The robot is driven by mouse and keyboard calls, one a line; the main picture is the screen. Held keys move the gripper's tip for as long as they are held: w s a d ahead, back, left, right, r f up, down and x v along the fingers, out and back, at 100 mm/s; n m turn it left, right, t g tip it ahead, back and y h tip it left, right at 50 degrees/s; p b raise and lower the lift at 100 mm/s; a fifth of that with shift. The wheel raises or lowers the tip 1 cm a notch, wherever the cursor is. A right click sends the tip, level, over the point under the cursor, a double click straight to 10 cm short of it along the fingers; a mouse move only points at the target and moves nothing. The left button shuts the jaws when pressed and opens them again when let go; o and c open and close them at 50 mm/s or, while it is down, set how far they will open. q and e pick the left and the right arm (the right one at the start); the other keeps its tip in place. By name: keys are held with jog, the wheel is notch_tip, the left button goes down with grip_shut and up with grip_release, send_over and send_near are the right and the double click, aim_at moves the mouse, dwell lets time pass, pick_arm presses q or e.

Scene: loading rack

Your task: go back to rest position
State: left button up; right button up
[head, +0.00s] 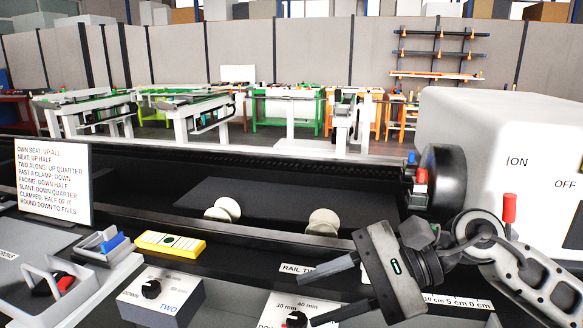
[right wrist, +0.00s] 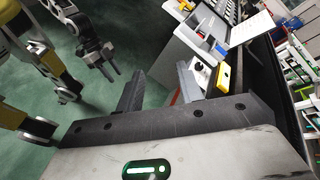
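My right gripper (head: 306,301) is at the lower right in the head view, over the front panel, with its two fingers apart and nothing between them. In the right wrist view its fingers (right wrist: 160,85) also stand wide apart and empty. My left gripper (right wrist: 108,76) is not in the head view. It shows in the right wrist view at the upper left, over the green floor, with its fingers apart and nothing seen between them.
A white machine housing (head: 490,130) with a red-knobbed lever is at right. Two pale rollers (head: 322,222) lie behind.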

jog(key=w+d+f+n+t+h+b, duration=0.1)
jog(key=d+f+n+t+h+b, duration=0.1)
jog(key=f+n+t, duration=0.9)
jog(key=w+d+f+n+t+h+b, duration=0.1)
jog(key=d+f+n+t+b, duration=0.15)
jog(key=n+t, duration=1)
pick_arm(q)
jog(key=shift+w+d+f+h+b, duration=0.1)
jog(key=shift+d+f+h+b, duration=0.15)
jog(key=shift+f, duration=0.3)
jog(key=shift+w+d+f+h+b, duration=0.15)
jog(key=shift+d+f, duration=0.15)
jog(key=shift+f, duration=0.2)
pick_arm(e)
jog(key=s+d+f+m+g+h, duration=0.2)
jog(key=s+f+m+g, duration=0.4)
jog(key=f, duration=0.5)
jog(key=s+d+f+m+g+h, duration=0.3)
jog(key=s+f+m+g+h, duration=0.2)
jog(key=f, duration=0.6)
jog(key=shift+s+m+g, duration=0.5)
jog(key=shift+m+g, duration=0.05)
jog(key=shift+m, duration=0.1)
